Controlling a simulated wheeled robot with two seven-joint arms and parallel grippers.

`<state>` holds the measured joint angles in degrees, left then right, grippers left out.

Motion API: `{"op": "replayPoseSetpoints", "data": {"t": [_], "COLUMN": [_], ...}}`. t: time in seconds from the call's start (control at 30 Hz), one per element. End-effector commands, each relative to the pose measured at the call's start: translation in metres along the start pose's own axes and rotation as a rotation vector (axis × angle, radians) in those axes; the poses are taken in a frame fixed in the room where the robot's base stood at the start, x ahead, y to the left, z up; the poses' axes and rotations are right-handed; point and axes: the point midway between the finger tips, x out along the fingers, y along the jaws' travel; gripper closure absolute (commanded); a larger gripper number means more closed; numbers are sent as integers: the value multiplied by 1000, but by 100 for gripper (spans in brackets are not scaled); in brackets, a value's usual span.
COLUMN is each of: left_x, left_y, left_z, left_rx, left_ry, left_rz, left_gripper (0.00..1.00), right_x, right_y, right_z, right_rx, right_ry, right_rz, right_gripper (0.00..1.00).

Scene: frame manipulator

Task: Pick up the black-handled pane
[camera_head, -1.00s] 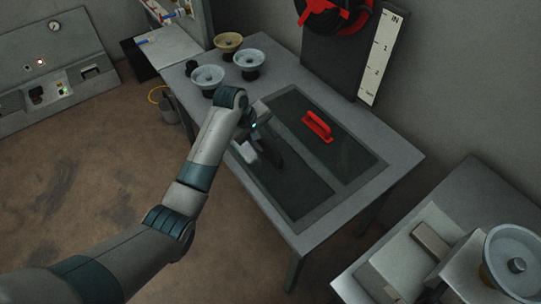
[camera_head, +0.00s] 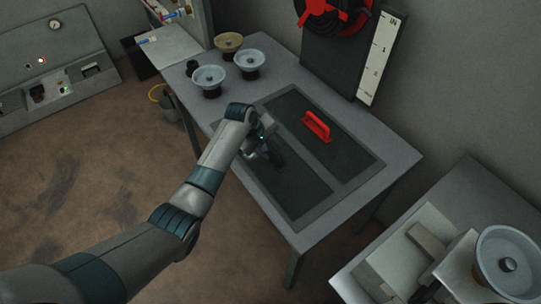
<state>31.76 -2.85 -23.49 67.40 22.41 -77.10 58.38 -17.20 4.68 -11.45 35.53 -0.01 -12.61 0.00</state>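The black-handled pane (camera_head: 295,193) is a dark sheet in the left opening of a grey frame on the table. Its black handle (camera_head: 275,158) is partly covered by my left gripper (camera_head: 266,155). My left arm comes in from the lower left, and the gripper hangs over the left pane, at or very near the handle. Its fingers are dark and small here, so I cannot tell whether they are open or shut, or touch the handle. My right gripper is not in view.
A second dark pane (camera_head: 342,155) with a red handle (camera_head: 317,126) lies to the right in the frame. Several suction-cup-like bowls, such as a pale one (camera_head: 249,61), stand at the table's far left. A side table (camera_head: 475,190) stands at the lower right. A ruler board (camera_head: 381,58) leans behind.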

Motion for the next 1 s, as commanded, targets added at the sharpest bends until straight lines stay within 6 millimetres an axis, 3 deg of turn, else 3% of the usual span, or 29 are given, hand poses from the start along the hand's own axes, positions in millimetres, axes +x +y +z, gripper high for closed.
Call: {"op": "replayPoseSetpoints", "data": {"t": [0.33, 0.37, 0.5, 1.0], "left_x": [0, 0, 0, -1], "left_y": [0, 0, 0, 0], "left_z": [0, 0, 0, 0], "left_rx": [1, 1, 1, 1], "left_ry": [0, 0, 0, 0], "left_rz": [0, 0, 0, 0], "left_gripper": [64, 66, 100, 100], "right_x": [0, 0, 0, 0], "right_y": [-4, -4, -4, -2], "right_z": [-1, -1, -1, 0], "right_rx": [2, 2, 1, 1], "right_ry": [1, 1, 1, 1], "right_rz": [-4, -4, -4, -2], "right_gripper": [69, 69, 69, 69]}}
